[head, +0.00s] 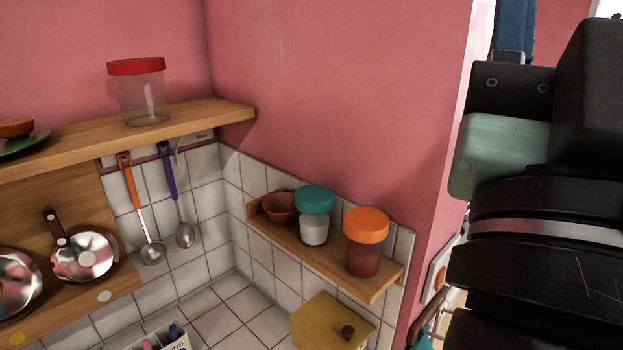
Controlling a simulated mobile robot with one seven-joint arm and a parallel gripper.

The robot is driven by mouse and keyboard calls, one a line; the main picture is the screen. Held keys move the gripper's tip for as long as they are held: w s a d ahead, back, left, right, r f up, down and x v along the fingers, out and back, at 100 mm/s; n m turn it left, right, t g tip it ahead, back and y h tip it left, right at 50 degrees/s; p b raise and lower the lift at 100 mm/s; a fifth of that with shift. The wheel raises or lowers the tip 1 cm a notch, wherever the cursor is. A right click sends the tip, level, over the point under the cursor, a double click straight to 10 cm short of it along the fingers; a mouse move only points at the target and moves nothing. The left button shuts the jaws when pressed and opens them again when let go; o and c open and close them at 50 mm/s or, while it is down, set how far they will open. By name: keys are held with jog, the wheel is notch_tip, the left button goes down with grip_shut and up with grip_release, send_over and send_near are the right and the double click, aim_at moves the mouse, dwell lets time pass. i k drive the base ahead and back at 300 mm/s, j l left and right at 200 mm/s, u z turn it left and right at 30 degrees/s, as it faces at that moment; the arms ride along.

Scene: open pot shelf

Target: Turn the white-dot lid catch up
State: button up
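A wooden lid board (118,215) stands at the left. A shiny round pot lid (70,268) with a pale centre rests on it. A dark brown catch (56,228) sits at this lid's upper left edge, long and slightly tilted from upright, its top leaning left. A white dot (104,296) marks the wood below this lid. Another shiny lid (14,288) is cut off by the left edge, above a yellow dot (17,339); its catch is not visible. My arm fills the right side, far from the lids; my gripper is not visible.
An upper shelf (205,112) holds a red-lidded clear jar (141,95). An orange ladle (137,205) and a purple one (173,195) hang right of the board. A corner shelf (345,268) holds a bowl and two jars. A yellow box (325,318) stands below.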

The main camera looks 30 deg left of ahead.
aim_at(51, 217)
jog(key=u, duration=0.95)
jog(key=k+l+u, duration=0.15)
jog(key=k+u, duration=0.15)
jog(key=u, duration=0.2)
jog(key=k+u, duration=0.45)
jog(key=i+l, duration=0.05)
jog(key=i, duration=0.05)
